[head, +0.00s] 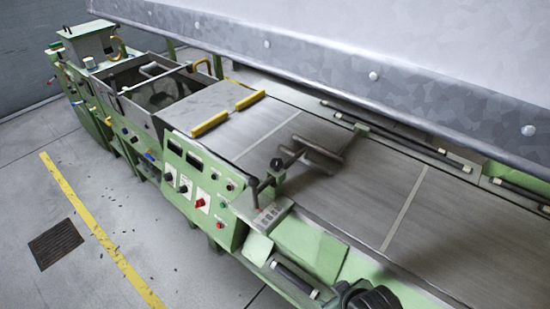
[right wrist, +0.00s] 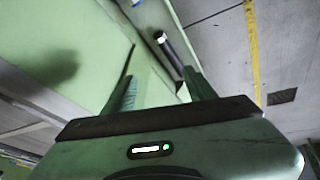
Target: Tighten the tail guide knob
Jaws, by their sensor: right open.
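A round black knob (head: 276,163) sits on the dark metal guide arm (head: 318,151) above the grey conveyor belt; I cannot tell for sure that it is the tail guide knob. A dark bent handle (head: 258,187) rises from the bracket just below it. My right gripper (head: 345,290) is at the bottom edge of the head view, beside the green side frame, well apart from the black knob. In the right wrist view my right gripper (right wrist: 160,78) is open, its two fingers apart with nothing seen between them. My left gripper is not in view.
A green control panel (head: 201,188) with several knobs and buttons is left of the guide. A black roller with white ends (head: 295,280) lies along the frame near my right gripper. A large grey metal housing (head: 400,50) overhangs the far side. Open floor is at left.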

